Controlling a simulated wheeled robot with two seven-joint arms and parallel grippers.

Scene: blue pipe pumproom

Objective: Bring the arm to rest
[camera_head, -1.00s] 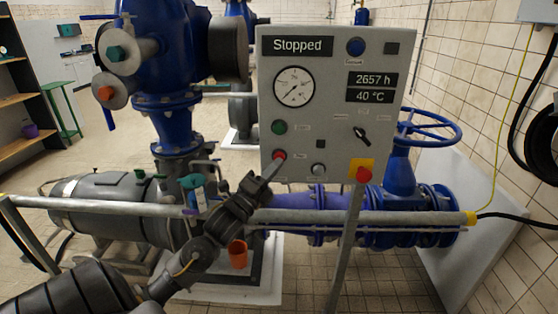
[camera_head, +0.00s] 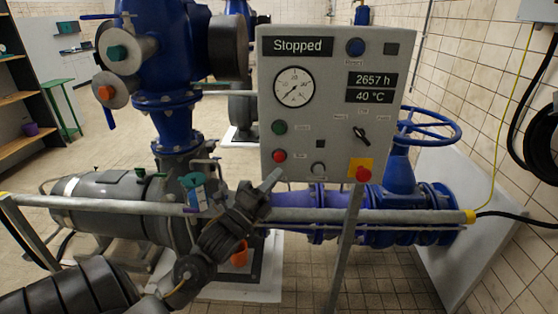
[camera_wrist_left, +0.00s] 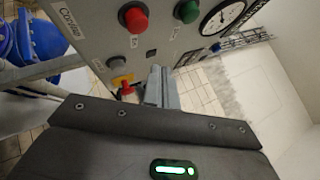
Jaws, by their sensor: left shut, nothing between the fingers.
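My left gripper (camera_head: 272,180) is shut and empty in the head view, just below the lower left edge of the grey control panel (camera_head: 330,110). Its tips are a little below the red button (camera_head: 279,156) and apart from it. The panel display (camera_head: 297,45) reads "Stopped". In the left wrist view, my shut fingers (camera_wrist_left: 160,88) point toward the panel's lower edge, with the red button (camera_wrist_left: 134,18) and green button (camera_wrist_left: 187,11) beyond. My right gripper is not in view.
A horizontal grey rail (camera_head: 390,216) runs behind my left arm, below the panel. A panel post (camera_head: 345,250) stands right of my gripper. Blue pump piping (camera_head: 180,120) and a blue handwheel (camera_head: 420,128) stand behind. An orange object (camera_head: 240,254) sits below my wrist.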

